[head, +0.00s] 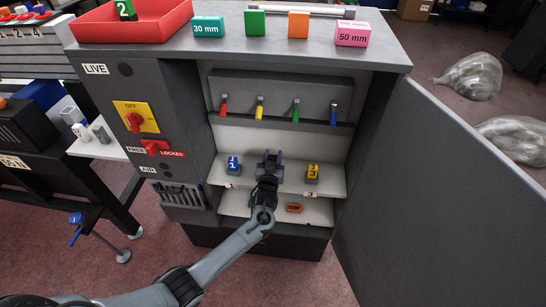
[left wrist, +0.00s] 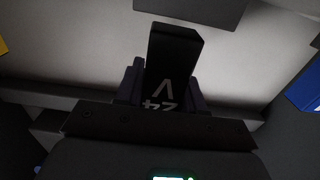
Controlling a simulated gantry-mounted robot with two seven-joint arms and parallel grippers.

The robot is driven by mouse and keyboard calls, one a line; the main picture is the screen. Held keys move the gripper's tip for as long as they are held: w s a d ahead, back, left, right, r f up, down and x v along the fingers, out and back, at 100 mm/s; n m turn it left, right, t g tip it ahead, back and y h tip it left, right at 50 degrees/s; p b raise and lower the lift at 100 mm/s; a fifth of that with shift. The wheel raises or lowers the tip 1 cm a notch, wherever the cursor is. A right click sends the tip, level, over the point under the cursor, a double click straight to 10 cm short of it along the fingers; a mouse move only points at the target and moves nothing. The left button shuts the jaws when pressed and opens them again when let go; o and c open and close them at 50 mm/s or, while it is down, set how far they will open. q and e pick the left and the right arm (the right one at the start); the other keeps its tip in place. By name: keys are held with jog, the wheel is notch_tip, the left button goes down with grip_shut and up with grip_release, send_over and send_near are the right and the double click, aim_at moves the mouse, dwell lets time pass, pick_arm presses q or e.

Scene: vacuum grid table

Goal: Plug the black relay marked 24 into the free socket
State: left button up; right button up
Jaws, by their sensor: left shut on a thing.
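The black relay (left wrist: 172,60), with white "24 V" lettering, is between the fingers of my left gripper (left wrist: 165,85) in the left wrist view. The gripper is shut on it. In the head view my left gripper (head: 272,160) is inside the open cabinet, over the upper shelf, between a blue piece marked 1 (head: 234,163) and a yellow piece marked 3 (head: 312,172). The relay is hard to tell from the dark fingers there. No free socket can be made out; my gripper and arm cover the shelf's middle. My right gripper is not in view.
The cabinet door (head: 440,180) stands open at the right. Coloured levers (head: 259,108) hang above the shelf. An orange piece (head: 294,208) lies on the lower shelf. Blocks and a red tray (head: 140,30) are on top. A switch panel (head: 136,118) is at the left.

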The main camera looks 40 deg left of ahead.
pick_arm(q)
jog(key=shift+f+b, duration=0.3)
jog(key=shift+f, duration=0.2)
jog(key=shift+f+b, duration=0.9)
jog(key=shift+f, duration=0.2)
jog(key=o, duration=1.1)
jog(key=shift+o, duration=0.2)
jog(key=p+v, duration=0.3)
jog(key=v, duration=0.7)
jog(key=shift+s+d, duration=0.25)
jog(key=shift+s, duration=0.05)
